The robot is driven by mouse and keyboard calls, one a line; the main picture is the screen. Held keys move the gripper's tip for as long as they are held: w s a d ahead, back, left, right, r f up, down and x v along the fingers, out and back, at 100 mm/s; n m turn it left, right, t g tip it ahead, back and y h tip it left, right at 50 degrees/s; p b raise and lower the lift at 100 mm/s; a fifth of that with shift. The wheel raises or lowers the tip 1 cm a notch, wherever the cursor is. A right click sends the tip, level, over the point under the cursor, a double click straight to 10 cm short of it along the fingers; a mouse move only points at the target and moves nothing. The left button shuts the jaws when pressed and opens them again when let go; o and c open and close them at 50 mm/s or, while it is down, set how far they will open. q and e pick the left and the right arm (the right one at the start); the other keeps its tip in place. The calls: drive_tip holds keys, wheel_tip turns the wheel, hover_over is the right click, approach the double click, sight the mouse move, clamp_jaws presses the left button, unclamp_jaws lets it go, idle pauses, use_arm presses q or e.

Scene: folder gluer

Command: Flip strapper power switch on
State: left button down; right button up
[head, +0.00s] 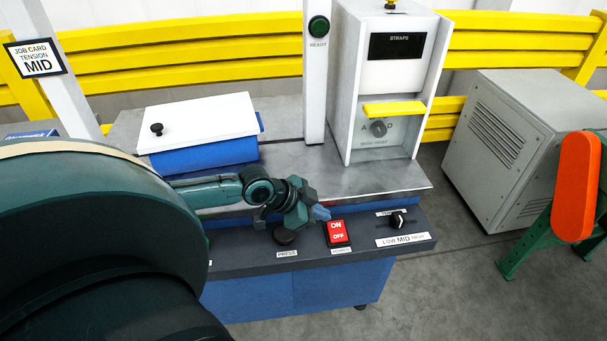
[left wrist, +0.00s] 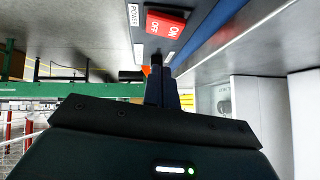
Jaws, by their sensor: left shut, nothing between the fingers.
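The strapper's power switch (head: 338,233) is a red rocker marked ON and OFF on the dark front panel. It also shows at the top of the left wrist view (left wrist: 167,22), with a POWER label beside it. My left gripper (head: 322,213) is shut and empty, just left of and above the switch in the head view. In the left wrist view its fingertips (left wrist: 160,72) point toward the switch, with a small gap in the picture; I cannot tell if they touch. Which way the rocker is tilted is unclear. My right gripper is not in view.
A black PRESS button (head: 285,236) lies left of the switch, partly under my gripper. A tension knob (head: 397,220) marked LOW MID HIGH is to its right. A white-lidded blue box (head: 205,160) and the white straps-display unit (head: 385,85) stand behind. A job card (head: 36,58) reads MID.

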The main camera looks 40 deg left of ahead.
use_arm(q)
drive_tip(key=shift+v, duration=2.7)
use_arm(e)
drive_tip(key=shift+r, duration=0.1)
use_arm(q)
drive_tip(key=a+b, duration=0.1)
drive_tip(key=b, duration=0.8)
drive_tip(key=shift+w+r, duration=0.25)
drive_tip(key=shift+w, duration=0.15)
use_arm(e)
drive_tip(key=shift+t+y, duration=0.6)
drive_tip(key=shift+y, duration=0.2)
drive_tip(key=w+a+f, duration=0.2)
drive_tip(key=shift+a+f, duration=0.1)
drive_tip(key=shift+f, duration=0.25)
